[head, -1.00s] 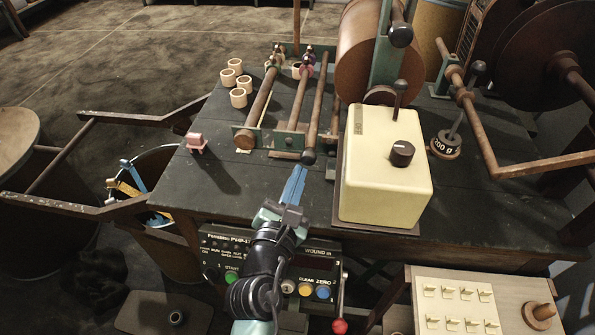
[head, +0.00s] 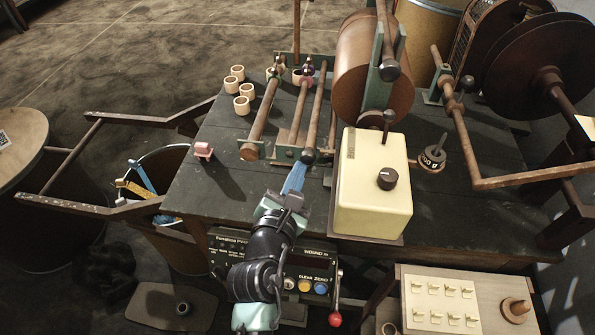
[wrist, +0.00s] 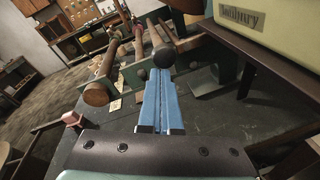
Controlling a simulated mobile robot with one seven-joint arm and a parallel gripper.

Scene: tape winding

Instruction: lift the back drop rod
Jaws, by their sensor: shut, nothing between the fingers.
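Several rods lie side by side in a green frame on the dark table. One slim brown rod (head: 316,115) ends at the near side in a dark round knob (head: 307,156). A thick wooden rod (head: 262,118) lies to its left. I cannot tell for sure which one is the back drop rod. My gripper (head: 300,167) has blue fingers, shut and empty, with tips just short of the knob. In the wrist view the fingertips (wrist: 159,78) sit just below the knob (wrist: 163,57), with the slim rod running away behind it. Contact cannot be told.
A cream box (head: 371,190) with a dark dial stands close to the right of my gripper. A large brown drum (head: 370,75) is behind it. A small pink block (head: 203,150) and several pale rings (head: 241,105) are at left. The table's front left is clear.

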